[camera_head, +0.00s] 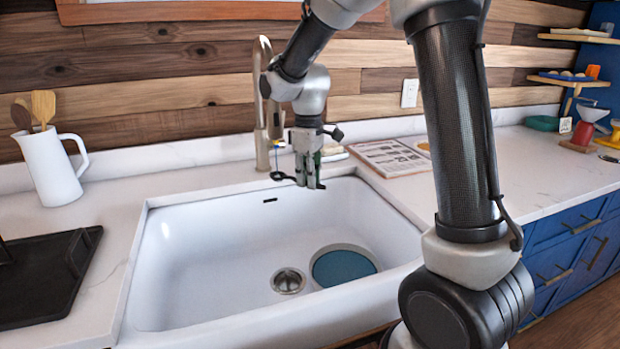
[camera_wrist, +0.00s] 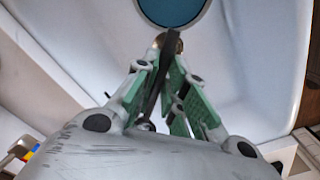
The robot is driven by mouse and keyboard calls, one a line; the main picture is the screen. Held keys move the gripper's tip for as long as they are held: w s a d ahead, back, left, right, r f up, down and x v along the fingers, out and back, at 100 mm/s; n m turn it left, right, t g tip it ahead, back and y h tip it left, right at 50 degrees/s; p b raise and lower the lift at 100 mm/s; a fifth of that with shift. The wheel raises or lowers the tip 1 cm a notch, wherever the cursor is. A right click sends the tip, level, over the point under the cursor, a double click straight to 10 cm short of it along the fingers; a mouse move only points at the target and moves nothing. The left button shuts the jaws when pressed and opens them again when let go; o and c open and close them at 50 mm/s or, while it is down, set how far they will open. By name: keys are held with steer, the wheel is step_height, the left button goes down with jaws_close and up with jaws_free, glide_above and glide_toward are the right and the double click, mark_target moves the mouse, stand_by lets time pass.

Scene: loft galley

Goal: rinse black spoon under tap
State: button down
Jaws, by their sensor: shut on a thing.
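My gripper (camera_head: 312,184) points down over the back part of the white sink (camera_head: 215,245), just right of the tap. It is shut on the black spoon (camera_head: 281,176), whose dark end sticks out to the left, close to the tap's body. In the wrist view the spoon (camera_wrist: 152,88) shows as a dark bar between the green-padded fingers (camera_wrist: 160,62). The tall brushed-metal tap (camera_head: 262,85) stands at the sink's back edge, partly hidden behind my arm. I cannot make out any running water.
A blue round dish with a pale rim (camera_head: 343,267) lies in the sink beside the drain (camera_head: 288,281). A white jug (camera_head: 48,165) with wooden utensils and a black tray (camera_head: 42,280) stand left. A printed sheet (camera_head: 390,157) lies right of the sink.

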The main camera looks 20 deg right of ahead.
steer(key=shift+d, duration=0.15)
stand_by(0.3)
steer(key=shift+w+d, duration=0.1)
steer(key=shift+d, duration=0.35)
steer(key=s+d, duration=0.1)
steer(key=s, duration=0.6)
steer(key=shift+s+d, duration=0.3)
steer(key=shift+s, duration=0.1)
stand_by(1.1)
steer(key=s+d+r, duration=0.1)
steer(key=s+r, duration=0.3)
steer(key=s, duration=0.1)
stand_by(0.6)
